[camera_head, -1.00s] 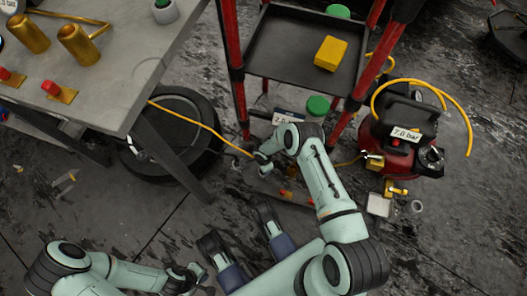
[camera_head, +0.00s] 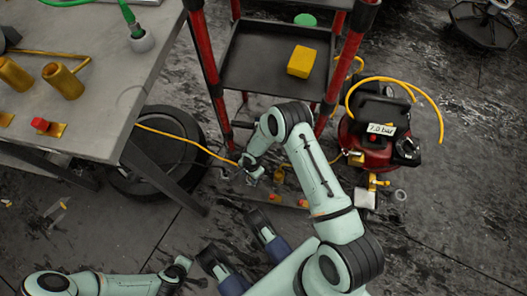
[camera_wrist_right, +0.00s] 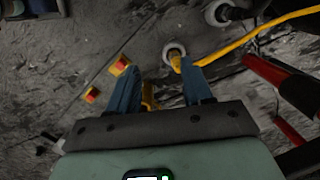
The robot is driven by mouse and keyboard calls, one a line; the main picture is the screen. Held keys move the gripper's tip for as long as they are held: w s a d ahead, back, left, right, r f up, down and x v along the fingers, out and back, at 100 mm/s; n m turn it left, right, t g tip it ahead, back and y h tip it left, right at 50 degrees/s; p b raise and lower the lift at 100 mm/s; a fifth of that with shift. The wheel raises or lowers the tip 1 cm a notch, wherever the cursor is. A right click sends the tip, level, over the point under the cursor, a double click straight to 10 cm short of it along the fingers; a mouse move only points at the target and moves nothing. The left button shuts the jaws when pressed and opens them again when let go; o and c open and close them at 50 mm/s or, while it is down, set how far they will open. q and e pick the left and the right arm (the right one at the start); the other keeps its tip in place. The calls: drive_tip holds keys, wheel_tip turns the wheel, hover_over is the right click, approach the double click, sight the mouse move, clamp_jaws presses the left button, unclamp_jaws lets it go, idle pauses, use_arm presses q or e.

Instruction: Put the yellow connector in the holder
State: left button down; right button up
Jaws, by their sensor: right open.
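The yellow connector (camera_wrist_right: 178,63) shows in the right wrist view at the end of a yellow hose, beside a pale round ring. In the head view the yellow hose (camera_head: 185,138) runs across the floor toward my right gripper (camera_head: 249,172). My right gripper (camera_wrist_right: 162,88) is open, its two blue fingers apart, with the connector near the right fingertip; contact is unclear. A brass-coloured part shows partly between the fingers. Brass tubes (camera_head: 63,80) stand on the table; I cannot tell whether one is the holder.
The grey table (camera_head: 120,75) is at the left, with a tyre (camera_head: 160,180) partly under it. A red-framed cart (camera_head: 235,75) carries a yellow block (camera_head: 301,61). A red and black compressor (camera_head: 375,130) stands right. Red-and-yellow pieces (camera_wrist_right: 119,66) lie near my right gripper.

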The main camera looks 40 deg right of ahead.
drive_tip(key=s+a+r+n+t, duration=0.1)
drive_tip(key=s+r+n, duration=0.2)
drive_tip(key=s+n, duration=0.2)
drive_tip(key=s+r+n+t, duration=0.1)
drive_tip(key=s+r+n, duration=0.2)
drive_tip(key=s+n, duration=0.3)
drive_tip(key=s, duration=0.3)
drive_tip(key=shift+s+a, duration=0.2)
drive_tip(key=shift+a, duration=0.2)
drive_tip(key=shift+r, duration=0.1)
